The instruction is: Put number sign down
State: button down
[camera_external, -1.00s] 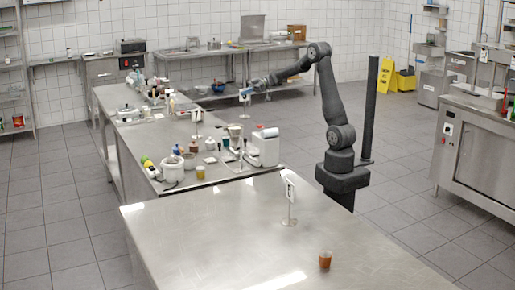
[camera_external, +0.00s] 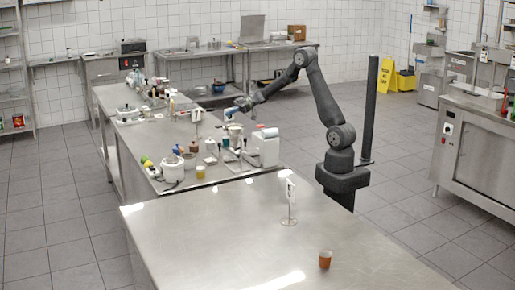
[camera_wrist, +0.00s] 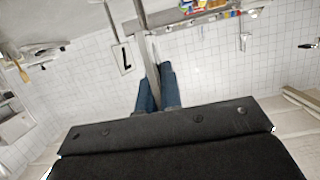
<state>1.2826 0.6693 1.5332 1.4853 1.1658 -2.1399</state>
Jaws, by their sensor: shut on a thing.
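My gripper (camera_external: 230,112) is low over the far steel counter, among the items there. In the wrist view its blue fingertips (camera_wrist: 157,88) are shut on a thin metal stem (camera_wrist: 148,40), which I take as the number sign's. The held sign's face is not clear in the external view. A white card with a black L-like mark (camera_wrist: 122,58) shows left of the stem, on its own thin rod; I cannot tell whether it belongs to the held sign. Another white sign on a stand (camera_external: 196,115) stands upright on the far counter, left of my gripper.
A white appliance (camera_external: 265,148), a white pot (camera_external: 172,168) and several small containers crowd the far counter's near end.

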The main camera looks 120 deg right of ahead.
jog(key=shift+f, duration=0.15)
jog(key=c, duration=1.6)
grip_release()
jog(key=shift+s+r, duration=0.15)
jog(key=shift+r, duration=0.1)
jog(key=v, duration=1.1)
jog(key=shift+s, duration=0.35)
jog(key=shift+r, duration=0.1)
